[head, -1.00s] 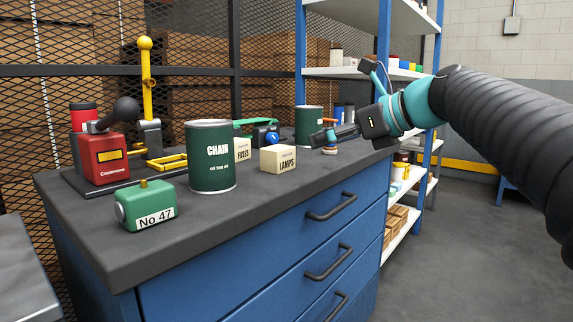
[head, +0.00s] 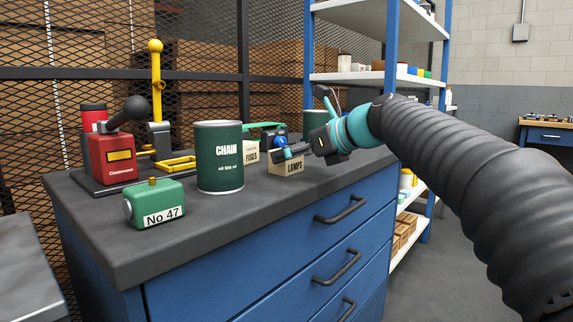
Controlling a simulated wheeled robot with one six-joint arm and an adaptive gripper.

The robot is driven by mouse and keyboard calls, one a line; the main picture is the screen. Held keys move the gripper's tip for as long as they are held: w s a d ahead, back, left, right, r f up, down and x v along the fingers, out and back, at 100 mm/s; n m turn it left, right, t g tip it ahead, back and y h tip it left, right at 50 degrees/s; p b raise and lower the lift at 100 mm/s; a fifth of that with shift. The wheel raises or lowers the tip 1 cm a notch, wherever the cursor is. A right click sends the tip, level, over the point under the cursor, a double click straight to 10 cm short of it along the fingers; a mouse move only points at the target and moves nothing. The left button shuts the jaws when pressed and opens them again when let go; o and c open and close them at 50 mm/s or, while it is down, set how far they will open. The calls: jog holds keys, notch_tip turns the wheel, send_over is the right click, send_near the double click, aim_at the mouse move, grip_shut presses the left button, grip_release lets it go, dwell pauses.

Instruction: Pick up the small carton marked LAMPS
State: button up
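The small cream carton marked LAMPS (head: 288,168) stands on the dark bench top, right of the green CHAIN can (head: 219,160). My gripper (head: 287,153) reaches in from the right. Its dark fingers overlap the carton's upper part in the head view and hide some of its top. I cannot tell whether they touch it or hover above or in front of it. The gap between the fingers is not clear. A similar cream carton marked FUSES (head: 251,154) stands just behind and left of LAMPS, partly hidden by the can.
A green No 47 block (head: 156,204) and a red machine (head: 112,158) with a black knob stand at the left. Behind the cartons is a dark and blue device (head: 274,137). Another green can (head: 315,121) is partly hidden behind my gripper. The front right bench top is clear.

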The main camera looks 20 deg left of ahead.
jog(key=shift+x, duration=1.1)
jog(key=c, duration=1.3)
jog(key=shift+o, duration=0.2)
jog(key=shift+r, duration=0.1)
